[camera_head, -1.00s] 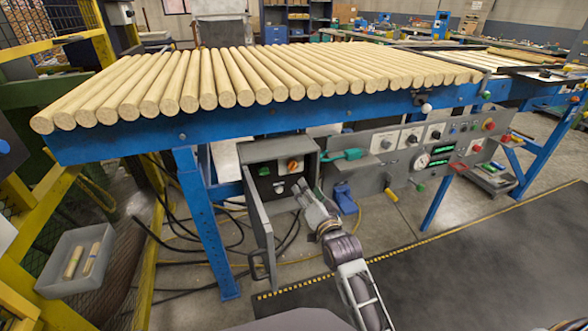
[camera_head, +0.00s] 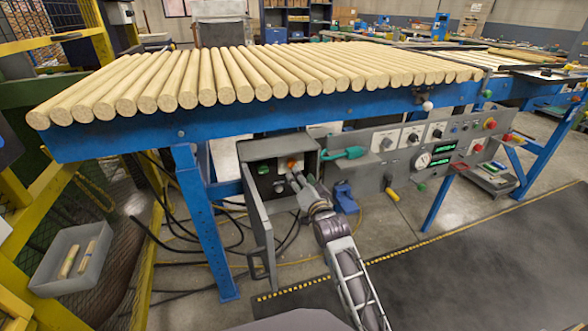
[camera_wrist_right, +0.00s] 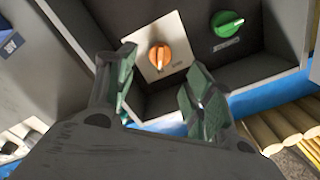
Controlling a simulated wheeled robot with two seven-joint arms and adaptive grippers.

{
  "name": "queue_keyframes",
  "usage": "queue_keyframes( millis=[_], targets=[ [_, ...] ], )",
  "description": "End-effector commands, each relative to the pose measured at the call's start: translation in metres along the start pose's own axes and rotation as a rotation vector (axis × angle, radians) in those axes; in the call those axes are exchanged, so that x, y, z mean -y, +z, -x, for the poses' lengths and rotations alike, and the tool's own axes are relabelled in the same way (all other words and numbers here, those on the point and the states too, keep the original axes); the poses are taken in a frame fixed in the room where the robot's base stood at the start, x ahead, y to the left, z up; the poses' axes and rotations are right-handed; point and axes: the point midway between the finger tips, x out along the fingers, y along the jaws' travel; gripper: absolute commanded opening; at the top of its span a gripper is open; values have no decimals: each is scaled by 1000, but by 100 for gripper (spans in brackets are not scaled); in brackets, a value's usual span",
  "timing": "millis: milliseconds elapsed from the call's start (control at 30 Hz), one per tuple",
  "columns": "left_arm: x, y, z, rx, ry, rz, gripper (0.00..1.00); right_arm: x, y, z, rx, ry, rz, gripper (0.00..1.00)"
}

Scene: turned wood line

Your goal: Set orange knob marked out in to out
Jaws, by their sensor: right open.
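The orange knob (camera_wrist_right: 160,56) sits on a pale square plate (camera_wrist_right: 150,30) inside an open grey box (camera_head: 256,150). In the head view the knob (camera_head: 292,163) shows just beyond my right gripper (camera_head: 297,180). A green knob (camera_wrist_right: 227,23) is on the same panel. In the right wrist view my right gripper (camera_wrist_right: 158,88) is open, its two green-padded fingers apart, with the orange knob showing in the gap ahead of them. Nothing is between the fingers. The plate's lettering is too small to read. My left gripper is not in view.
The box's door (camera_head: 257,222) hangs open to the left of my right arm. A blue frame (camera_head: 196,220) carries wooden rods above. A control panel (camera_head: 420,150) with dials and buttons is at right. A grey bin (camera_head: 60,288) stands at lower left.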

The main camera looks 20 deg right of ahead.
Motion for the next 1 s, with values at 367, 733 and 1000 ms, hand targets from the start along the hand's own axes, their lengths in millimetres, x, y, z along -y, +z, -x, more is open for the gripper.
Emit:
queue_keyframes(
  millis=[367, 733, 1000],
  targets=[
    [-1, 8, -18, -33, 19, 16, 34, 0, 0, -29, -1, -1, 1, 53],
    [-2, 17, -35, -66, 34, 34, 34, 0, 0, -57, 0, -1, 0, 53],
    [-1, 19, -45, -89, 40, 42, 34, 0, 0, -72, 0, -1, 1, 53]
  ],
)
